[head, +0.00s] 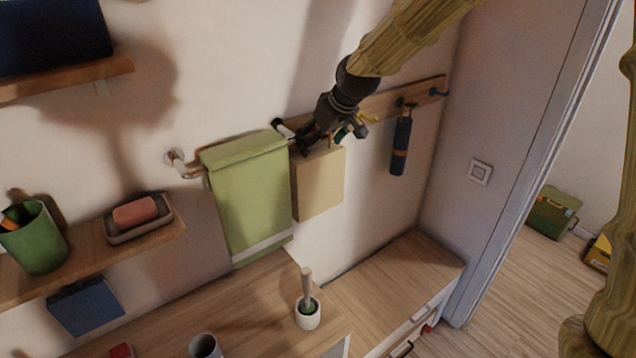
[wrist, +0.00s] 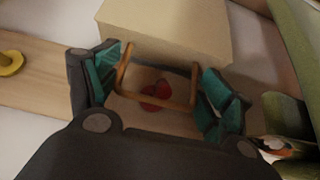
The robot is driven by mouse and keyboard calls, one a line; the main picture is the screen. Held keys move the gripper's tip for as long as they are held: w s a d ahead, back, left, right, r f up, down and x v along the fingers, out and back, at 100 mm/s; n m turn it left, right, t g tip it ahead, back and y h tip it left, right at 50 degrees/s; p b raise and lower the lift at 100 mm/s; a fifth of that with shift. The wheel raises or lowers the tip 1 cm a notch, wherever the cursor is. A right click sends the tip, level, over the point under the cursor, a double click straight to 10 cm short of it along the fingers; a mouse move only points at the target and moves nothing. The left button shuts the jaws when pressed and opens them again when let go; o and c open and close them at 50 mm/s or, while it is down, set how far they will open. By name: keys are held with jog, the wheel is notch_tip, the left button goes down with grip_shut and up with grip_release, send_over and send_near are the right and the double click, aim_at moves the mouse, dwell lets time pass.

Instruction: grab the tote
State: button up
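The tote (head: 318,184) is a beige, boxy bag that hangs on the wall rack, just right of the green towel. In the wrist view, the tote (wrist: 175,35) shows at the top, with its brown handle loop (wrist: 155,100) in front of a red hook (wrist: 155,95). My gripper (head: 331,138) is at the top of the tote by the rack. In the wrist view, my gripper (wrist: 163,92) is open, its teal-padded fingers on either side of the handle. I see gaps between the fingers and the handle. In the head view the gripper partly hides the handle.
The green towel (head: 247,195) hangs on a bar close to the left of the tote. The wooden rack (head: 425,92) carries a dark blue rolled item (head: 400,145) to the right. A cabinet top (head: 395,280) below is mostly clear. A brush in a white holder (head: 308,313) stands nearby.

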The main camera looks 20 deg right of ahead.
jog(key=c, duration=0.8)
jog(key=shift+o, duration=0.2)
jog(key=shift+r, duration=0.1)
